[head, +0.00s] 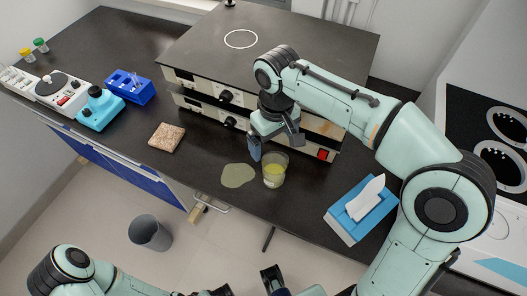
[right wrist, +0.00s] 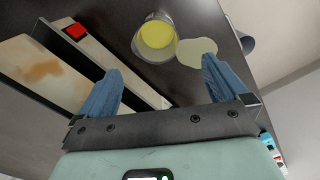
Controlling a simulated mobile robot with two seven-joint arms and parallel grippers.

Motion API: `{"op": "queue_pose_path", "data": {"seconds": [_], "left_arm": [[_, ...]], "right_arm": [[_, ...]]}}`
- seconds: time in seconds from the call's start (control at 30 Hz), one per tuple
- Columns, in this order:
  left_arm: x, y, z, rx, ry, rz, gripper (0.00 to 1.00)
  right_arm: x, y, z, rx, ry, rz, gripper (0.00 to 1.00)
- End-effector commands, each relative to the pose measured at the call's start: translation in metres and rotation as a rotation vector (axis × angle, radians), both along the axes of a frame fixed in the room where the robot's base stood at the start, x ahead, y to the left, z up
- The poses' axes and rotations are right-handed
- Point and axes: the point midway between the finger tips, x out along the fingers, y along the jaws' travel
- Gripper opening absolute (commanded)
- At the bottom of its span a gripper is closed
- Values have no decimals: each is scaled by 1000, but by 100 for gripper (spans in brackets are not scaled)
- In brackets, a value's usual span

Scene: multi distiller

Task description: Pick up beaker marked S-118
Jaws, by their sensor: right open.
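A clear beaker (head: 274,172) with yellow liquid stands upright on the dark bench, in front of the distiller unit. No marking on it is readable, so I cannot confirm S-118. My right gripper (head: 268,148) is just behind and above it in the head view, open and empty. In the right wrist view the beaker (right wrist: 155,42) is ahead of the two blue fingers (right wrist: 162,70), between their lines and apart from them. Parts of my left arm show at the bottom of the head view; its jaw state is unclear.
A pale yellow puddle (head: 238,175) lies left of the beaker. The distiller block (head: 290,50) stands close behind. A tissue box (head: 345,222) is at the right front, a brown square pad (head: 167,137) at left. A grey bin (head: 150,233) stands on the floor.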

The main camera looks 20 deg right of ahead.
Motion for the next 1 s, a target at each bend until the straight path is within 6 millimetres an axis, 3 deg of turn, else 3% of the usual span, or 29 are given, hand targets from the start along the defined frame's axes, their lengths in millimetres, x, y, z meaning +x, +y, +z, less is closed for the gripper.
{"op": "queue_pose_path", "data": {"seconds": [0.4, 0.67, 1.0], "left_arm": [[3, 0, -13, 2, -17, 4, 43], [5, 0, -15, 4, -24, 5, 43], [8, 1, -21, 6, -34, 8, 43]], "right_arm": [[-1, -1, -69, 0, 4, 0, 100], [0, -2, -89, -1, 3, -1, 100], [1, -5, -133, 0, 3, 0, 100]]}}
